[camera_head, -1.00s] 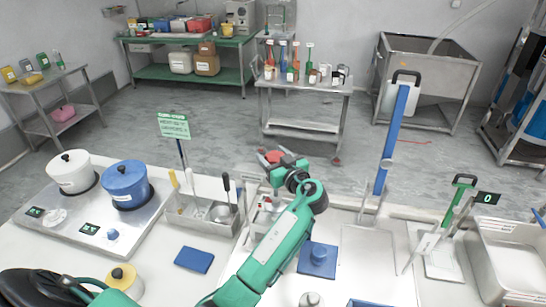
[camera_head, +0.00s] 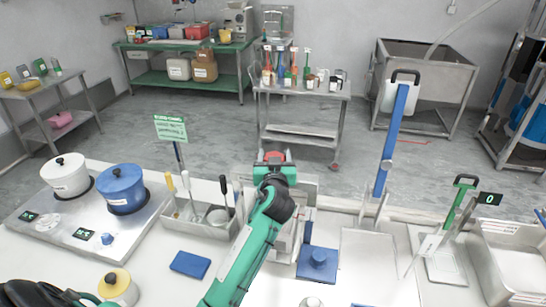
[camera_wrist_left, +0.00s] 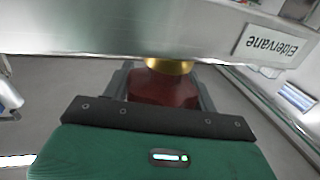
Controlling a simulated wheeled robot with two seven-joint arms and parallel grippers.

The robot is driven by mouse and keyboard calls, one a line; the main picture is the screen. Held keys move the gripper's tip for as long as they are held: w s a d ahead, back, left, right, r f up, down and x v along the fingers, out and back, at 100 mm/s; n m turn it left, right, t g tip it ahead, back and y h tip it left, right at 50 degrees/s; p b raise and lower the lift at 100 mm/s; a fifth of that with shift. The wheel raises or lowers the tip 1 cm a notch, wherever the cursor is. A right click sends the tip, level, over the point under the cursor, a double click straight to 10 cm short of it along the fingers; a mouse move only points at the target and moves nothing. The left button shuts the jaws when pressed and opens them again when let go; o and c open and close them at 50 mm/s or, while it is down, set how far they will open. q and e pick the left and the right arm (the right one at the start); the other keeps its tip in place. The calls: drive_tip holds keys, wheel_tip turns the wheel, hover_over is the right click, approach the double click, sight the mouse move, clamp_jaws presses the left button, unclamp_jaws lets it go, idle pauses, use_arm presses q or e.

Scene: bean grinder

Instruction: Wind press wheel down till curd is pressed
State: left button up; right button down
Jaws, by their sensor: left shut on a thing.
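The press (camera_head: 304,190) is a metal frame on the near table, largely behind my left arm. Its red wheel (camera_head: 273,156) shows at the top, at my left gripper (camera_head: 274,163). In the left wrist view the dark red wheel (camera_wrist_left: 163,88) lies between the fingers of my left gripper (camera_wrist_left: 160,95), which is shut on it. A brass collar (camera_wrist_left: 168,66) sits against the wheel, beside a metal beam (camera_wrist_left: 120,28) labelled "Eldervane". The curd cannot be seen; my arm and the press cover that area. My right gripper is not in view.
Left of the press stands a metal caddy (camera_head: 205,226) with upright tools. Further left are a white pot (camera_head: 66,178) and a blue pot (camera_head: 122,190). A blue block (camera_head: 318,260) and a flat tray (camera_head: 368,255) lie to the right. A tall blue post (camera_head: 390,145) rises behind them.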

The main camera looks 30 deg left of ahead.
use_arm(q)
drive_tip(key=shift+r+m+t+h+p, duration=0.1)
drive_tip(key=shift+m+t+h+p, duration=0.3)
drive_tip(key=shift+h, duration=0.3)
drive_tip(key=o, duration=1)
drive_tip(key=shift+w, duration=0.1)
drive_tip(key=shift+c, duration=0.2)
drive_tip(key=shift+d, duration=0.1)
